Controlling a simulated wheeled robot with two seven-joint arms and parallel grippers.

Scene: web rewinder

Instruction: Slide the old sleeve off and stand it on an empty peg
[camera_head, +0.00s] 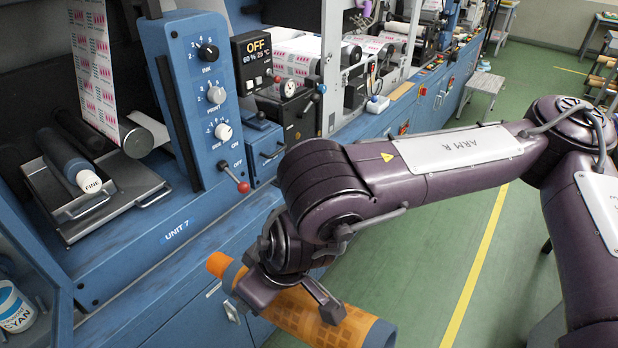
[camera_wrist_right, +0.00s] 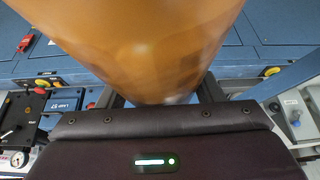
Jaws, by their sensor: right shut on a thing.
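My right gripper (camera_head: 292,300) is shut on an orange patterned sleeve (camera_head: 303,317) with blue-grey bands near its ends. It holds the sleeve tilted in front of the blue machine, well above the floor, with the near end lower right in the head view. In the right wrist view the sleeve (camera_wrist_right: 150,45) fills the upper middle between the fingers and hides most of what lies beyond. I cannot make out an empty peg. My left gripper is not in view.
The blue press unit (camera_head: 170,215) runs along the left, with a control panel (camera_head: 210,90) and a red-knobbed lever (camera_head: 243,187). A dark roller marked FINE (camera_head: 75,165) lies on a tray. The green floor (camera_head: 420,260) is open at right. A rack with tan rolls (camera_head: 598,80) stands far right.

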